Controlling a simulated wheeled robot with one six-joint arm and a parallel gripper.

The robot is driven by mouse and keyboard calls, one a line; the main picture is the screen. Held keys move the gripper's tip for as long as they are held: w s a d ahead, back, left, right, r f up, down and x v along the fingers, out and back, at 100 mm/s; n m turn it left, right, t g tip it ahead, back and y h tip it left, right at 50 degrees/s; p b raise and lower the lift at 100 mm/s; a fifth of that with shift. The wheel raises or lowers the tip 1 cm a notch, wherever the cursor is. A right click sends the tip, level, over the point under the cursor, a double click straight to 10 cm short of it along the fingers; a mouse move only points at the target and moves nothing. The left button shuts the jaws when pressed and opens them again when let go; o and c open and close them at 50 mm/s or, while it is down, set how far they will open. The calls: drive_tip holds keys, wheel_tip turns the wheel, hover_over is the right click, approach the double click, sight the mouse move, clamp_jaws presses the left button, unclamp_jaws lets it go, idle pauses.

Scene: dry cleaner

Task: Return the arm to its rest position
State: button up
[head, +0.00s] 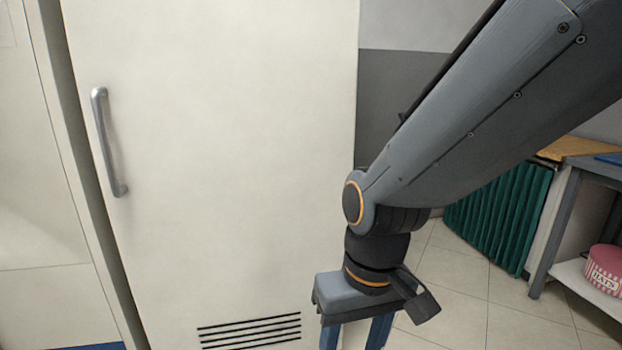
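My arm (480,105) reaches in from the upper right and bends down at its wrist near the middle of the head view. My gripper (354,336) points downward at the bottom edge of the view. Its two blue fingers stand apart with nothing seen between them, so it looks open. The fingertips are cut off by the bottom edge. The gripper shows in front of the lower right part of a white door; I cannot tell how far from the door it is.
The tall white door (230,130) has a silver handle (109,145) and a vent (250,332). At right stand a green pleated curtain (497,215), a table (577,150) and a pink striped round box (604,270) on a low shelf. Tiled floor (460,290) is clear between.

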drive_tip(key=s+d+r+m+h+p, duration=0.1)
drive_tip(key=s+d+r+m+p, duration=0.1)
drive_tip(key=d+r+p, duration=1.1)
wheel_tip(320, 180, up, 3)
drive_tip(key=m+p, duration=0.1)
drive_tip(key=p, duration=0.5)
drive_tip(key=shift+d+f+m, duration=0.15)
drive_tip(key=shift+d+m, duration=0.05)
drive_tip(key=shift+m, duration=0.1)
drive_tip(key=shift+s, duration=0.1)
idle(0.6)
